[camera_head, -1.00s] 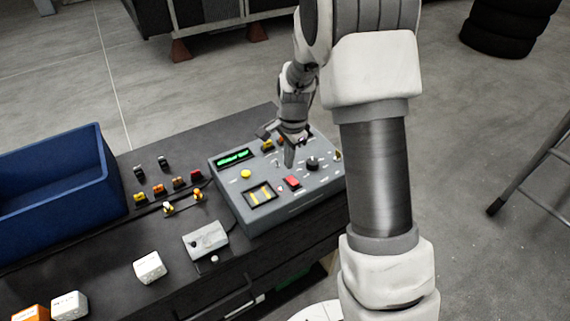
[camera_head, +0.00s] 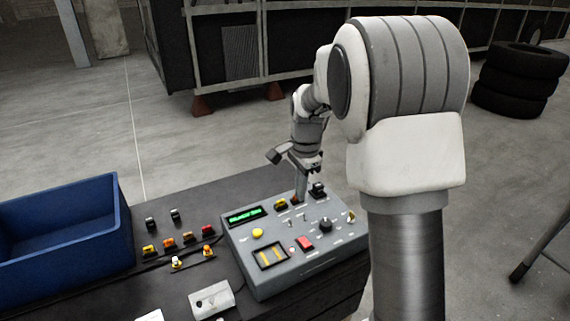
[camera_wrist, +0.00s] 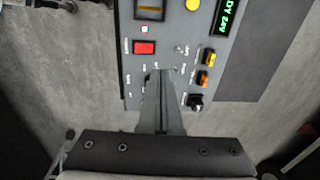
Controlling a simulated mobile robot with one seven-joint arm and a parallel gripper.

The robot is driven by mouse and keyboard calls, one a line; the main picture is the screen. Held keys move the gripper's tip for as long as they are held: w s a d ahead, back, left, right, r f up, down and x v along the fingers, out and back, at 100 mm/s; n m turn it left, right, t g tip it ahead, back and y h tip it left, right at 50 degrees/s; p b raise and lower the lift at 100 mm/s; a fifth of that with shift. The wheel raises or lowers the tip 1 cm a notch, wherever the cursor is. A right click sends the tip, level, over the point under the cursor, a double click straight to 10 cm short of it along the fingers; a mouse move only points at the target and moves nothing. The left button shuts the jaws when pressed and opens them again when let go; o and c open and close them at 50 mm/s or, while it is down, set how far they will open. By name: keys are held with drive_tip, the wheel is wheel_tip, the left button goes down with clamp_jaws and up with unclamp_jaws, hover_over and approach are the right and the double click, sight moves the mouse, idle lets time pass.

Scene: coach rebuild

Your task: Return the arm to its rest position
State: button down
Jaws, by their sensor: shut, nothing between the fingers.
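My gripper (camera_head: 301,194) is shut and empty. In the head view it points down over the back edge of a grey control box (camera_head: 262,288), close to its switches; I cannot tell whether it touches the box. In the wrist view my gripper (camera_wrist: 160,128) lies in front of the panel (camera_wrist: 165,62), and its closed fingers hide part of it. The panel has a green lit display (camera_head: 245,215), a yellow button (camera_head: 258,233), a red rocker (camera_head: 304,243) and a black knob (camera_head: 325,225). My arm rises at the right of the head view.
The box stands on a dark workbench (camera_head: 180,207). A blue bin (camera_head: 66,238) and several small coloured switches (camera_head: 169,241) are to its left. A small grey box (camera_head: 212,300) is in front. Stacked tyres (camera_head: 515,80) stand behind at right.

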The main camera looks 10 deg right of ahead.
drive_tip(key=s+r+n+t, duration=0.1)
drive_tip(key=s+r+n, duration=0.3)
drive_tip(key=s, duration=0.5)
drive_tip(key=s+r+n+t, duration=0.2)
drive_tip(key=s+r+n, duration=0.2)
drive_tip(key=s, duration=0.5)
drive_tip(key=s+r+n+t, duration=0.1)
drive_tip(key=s+r+n, duration=0.3)
drive_tip(key=s, duration=0.5)
drive_tip(key=shift+s+a+r+n+t, duration=0.25)
drive_tip(key=shift+a+n, duration=0.2)
drive_tip(key=shift+n, duration=0.75)
drive_tip(key=shift+f, duration=0.1)
